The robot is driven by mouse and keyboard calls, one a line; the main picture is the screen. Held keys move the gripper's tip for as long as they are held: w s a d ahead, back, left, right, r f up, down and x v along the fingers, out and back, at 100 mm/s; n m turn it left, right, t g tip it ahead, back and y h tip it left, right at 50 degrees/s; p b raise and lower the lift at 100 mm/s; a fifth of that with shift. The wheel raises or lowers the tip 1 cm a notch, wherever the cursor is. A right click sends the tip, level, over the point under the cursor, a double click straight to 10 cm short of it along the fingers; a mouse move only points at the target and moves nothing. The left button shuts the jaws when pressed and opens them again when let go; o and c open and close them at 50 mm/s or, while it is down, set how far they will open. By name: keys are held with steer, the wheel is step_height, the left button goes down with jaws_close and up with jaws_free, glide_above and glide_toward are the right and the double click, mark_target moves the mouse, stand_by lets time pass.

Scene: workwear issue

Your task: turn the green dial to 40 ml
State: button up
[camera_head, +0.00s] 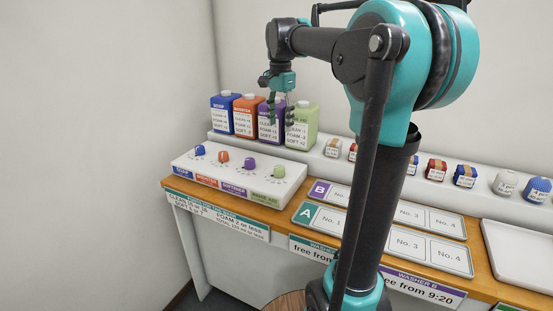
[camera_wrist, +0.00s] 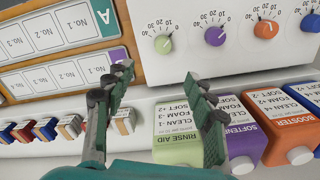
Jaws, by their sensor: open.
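The green dial (camera_head: 279,172) is at the right end of the white dial panel (camera_head: 238,184), on the counter at the left. In the wrist view the green dial (camera_wrist: 163,44) shows upside down at top centre, with a printed scale from 0 to 40 around it. I cannot clearly read its pointer. My gripper (camera_head: 281,112) is above and behind the panel, in front of the purple and green bottles. In the wrist view my gripper (camera_wrist: 160,82) has its two fingers wide apart with nothing between them, and is apart from the dial.
Beside the green dial are purple (camera_head: 248,164), orange (camera_head: 223,157) and blue (camera_head: 200,150) dials. Behind stand blue, orange, purple and green bottles (camera_head: 301,127). Small jars (camera_head: 465,176) line the back shelf. A numbered board (camera_head: 400,238) and white tray (camera_head: 520,252) lie rightward.

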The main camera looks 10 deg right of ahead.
mark_target(279, 167)
steer(key=f, duration=1.1)
steer(key=w+f, duration=0.1)
steer(key=f, duration=0.5)
steer(key=shift+f, duration=0.15)
steer(key=shift+c, duration=0.5)
steer(key=c, duration=1.1)
steer(key=shift+o, duration=0.2)
